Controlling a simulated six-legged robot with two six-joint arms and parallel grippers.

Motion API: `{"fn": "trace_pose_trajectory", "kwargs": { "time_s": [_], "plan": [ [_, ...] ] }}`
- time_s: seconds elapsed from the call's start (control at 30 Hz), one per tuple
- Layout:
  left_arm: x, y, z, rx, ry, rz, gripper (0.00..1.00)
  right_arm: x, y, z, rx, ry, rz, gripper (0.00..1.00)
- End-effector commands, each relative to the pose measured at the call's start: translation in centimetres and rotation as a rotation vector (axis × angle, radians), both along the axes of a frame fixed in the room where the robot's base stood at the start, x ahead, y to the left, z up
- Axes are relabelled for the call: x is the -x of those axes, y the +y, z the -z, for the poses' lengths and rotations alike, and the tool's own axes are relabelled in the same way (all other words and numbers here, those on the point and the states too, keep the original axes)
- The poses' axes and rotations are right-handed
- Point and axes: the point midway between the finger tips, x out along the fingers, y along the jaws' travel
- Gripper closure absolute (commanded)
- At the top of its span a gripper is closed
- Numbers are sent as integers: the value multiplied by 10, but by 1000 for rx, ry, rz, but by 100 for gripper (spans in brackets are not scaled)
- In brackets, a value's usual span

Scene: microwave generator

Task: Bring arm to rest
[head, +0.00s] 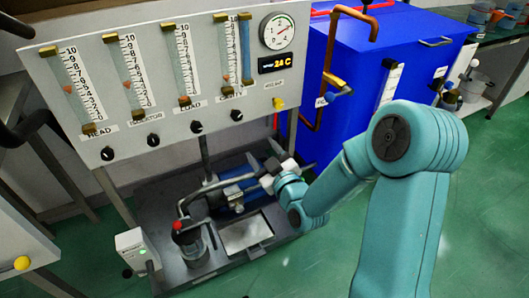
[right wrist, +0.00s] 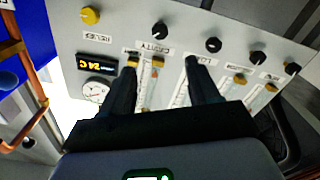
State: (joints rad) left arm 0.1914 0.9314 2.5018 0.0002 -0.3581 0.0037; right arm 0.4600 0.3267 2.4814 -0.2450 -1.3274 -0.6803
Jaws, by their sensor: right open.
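My right arm (head: 345,180) is teal and reaches in from the lower right in the head view. Its wrist end is low, in front of the bench apparatus, and its fingers are hard to make out there. In the right wrist view my right gripper (right wrist: 160,65) shows two dark fingers spread apart with nothing held between them. The gauge panel (right wrist: 235,50) appears upside down beyond the fingers. My left gripper does not show.
The gauge panel (head: 150,142) has several flow tubes, black knobs, a dial (head: 278,31) and a "24 C" display. Below stands a dark bench rig (head: 185,280) with a red-topped cylinder (head: 193,250). A blue cabinet (head: 395,55) with copper pipe stands behind. Green floor (head: 490,210) is clear at right.

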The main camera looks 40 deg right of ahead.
Motion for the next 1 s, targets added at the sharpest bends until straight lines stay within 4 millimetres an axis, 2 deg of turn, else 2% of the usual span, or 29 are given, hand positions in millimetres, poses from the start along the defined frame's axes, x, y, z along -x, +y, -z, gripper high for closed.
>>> {"fn": "trace_pose_trajectory", "kwargs": {
  "time_s": [0.13, 0.63, 0.73, 0.77, 0.87, 0.93, 1.0],
  "plan": [
    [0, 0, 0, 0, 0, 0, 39, 6, 2, 0, 0, 1, -1, 39],
    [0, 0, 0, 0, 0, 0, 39, 6, 2, 0, 0, 0, -1, 39],
    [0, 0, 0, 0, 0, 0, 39, 2, 13, 5, -8, 9, -27, 39],
    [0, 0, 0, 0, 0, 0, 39, 0, 21, 12, -17, 22, -45, 39],
    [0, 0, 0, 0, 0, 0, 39, -9, 61, 53, -64, 104, -129, 39],
    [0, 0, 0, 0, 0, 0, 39, -8, 94, 97, -120, 225, -192, 39],
    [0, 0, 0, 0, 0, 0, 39, 2, 128, 145, -206, 379, -248, 39]
  ]
}}
